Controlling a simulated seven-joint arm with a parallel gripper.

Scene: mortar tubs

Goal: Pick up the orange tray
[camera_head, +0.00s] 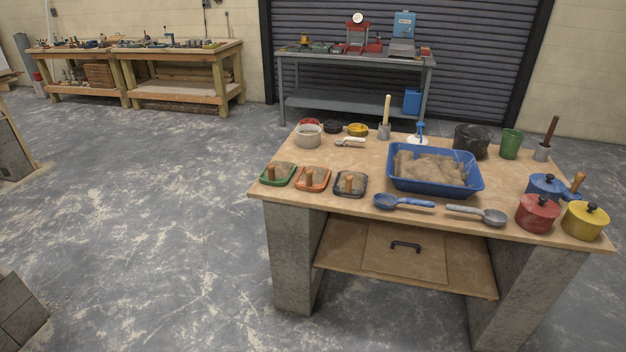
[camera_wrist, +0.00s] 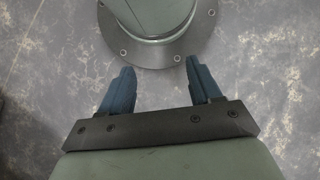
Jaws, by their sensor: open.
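The orange tray (camera_head: 325,184) is a small shallow tray near the front left of the wooden table. It holds a greyish-brown heap and a piece with a wooden handle. It stands between a green tray (camera_head: 290,179) on its left and a dark grey tray (camera_head: 351,193) on its right, both with similar contents. My gripper (camera_wrist: 158,85) shows only in the wrist view, with two blue fingers spread apart and nothing between them. That view shows the floor and my own round base, and no tray. The head view does not show my gripper.
The table (camera_head: 300,212) also bears a blue tub (camera_head: 476,184) of sandy material, two scoops (camera_head: 405,202), lidded pots (camera_head: 537,214) at the right, and several cups and bowls at the back. A lower shelf (camera_head: 340,257) holds a board with a black handle. Floor (camera_head: 150,230) left of the table is clear.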

